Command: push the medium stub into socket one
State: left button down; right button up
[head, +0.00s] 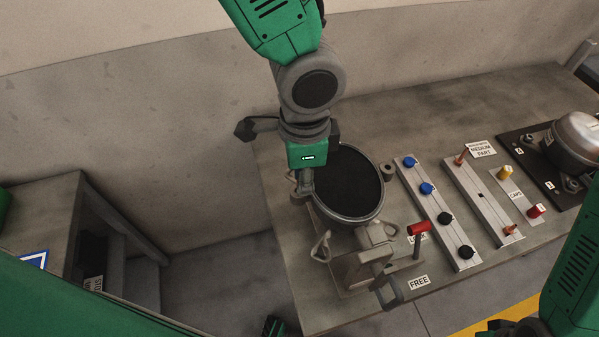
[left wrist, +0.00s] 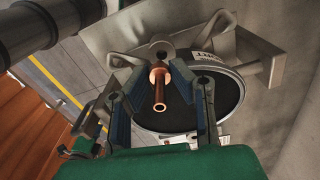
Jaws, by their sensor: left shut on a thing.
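My left gripper (head: 303,187) reaches down at the left side of the black round compressor (head: 345,180) in its fixture. In the left wrist view its two blue-padded fingers (left wrist: 159,92) are shut on a copper stub (left wrist: 160,90), a short tube with a wider collar. The stub's open end faces the camera. Beyond the collar is a round grey fitting (left wrist: 164,52) on the compressor's side, in line with the stub; I cannot tell whether they touch, nor read a socket number. The stub is hidden in the head view. My right gripper is not in view.
A red-handled clamp (head: 419,228) stands before the compressor, near a FREE label (head: 419,282). To the right are a rail with blue and black knobs (head: 437,212), a rail with two copper stubs (head: 483,200), a caps strip (head: 520,192) and another compressor (head: 575,140).

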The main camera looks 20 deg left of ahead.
pick_arm(q)
jog(key=shift+d, duration=0.5)
jog(key=shift+a, duration=1.75)
jog(key=shift+d, duration=1.25)
jog(key=shift+a, duration=0.3)
jog(key=shift+f, duration=0.15)
jog(key=shift+d+f, duration=0.2)
jog(key=shift+d, duration=0.15)
jog(key=shift+r, duration=0.15)
